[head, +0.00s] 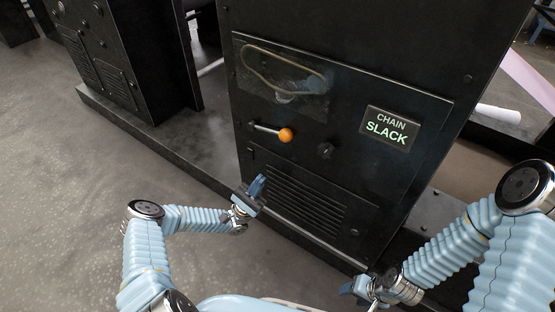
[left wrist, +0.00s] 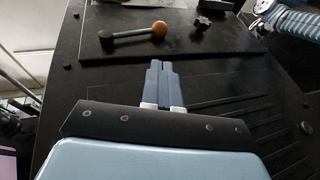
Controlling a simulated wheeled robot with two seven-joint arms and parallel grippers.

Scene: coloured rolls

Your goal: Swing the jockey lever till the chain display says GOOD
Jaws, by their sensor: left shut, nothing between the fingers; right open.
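The jockey lever is a short grey rod with an orange ball knob (head: 285,135) on the black machine panel. It points to the right, and its pivot is at the left end. In the left wrist view the orange knob (left wrist: 159,29) is beyond my fingertips. The chain display (head: 388,129) reads "CHAIN SLACK" in pale green. A window (head: 284,78) above the lever shows a chain loop. My left gripper (head: 257,187) is shut and empty, below and left of the knob, apart from it; it also shows in the left wrist view (left wrist: 160,70). My right gripper (head: 362,287) is open, low at the panel's right.
A dark round knob (head: 325,150) sits right of the lever, and a louvred vent (head: 305,205) is below. A second black cabinet (head: 100,60) stands at the left. A low ledge (head: 150,130) runs along the base. Grey floor (head: 60,180) is clear at left.

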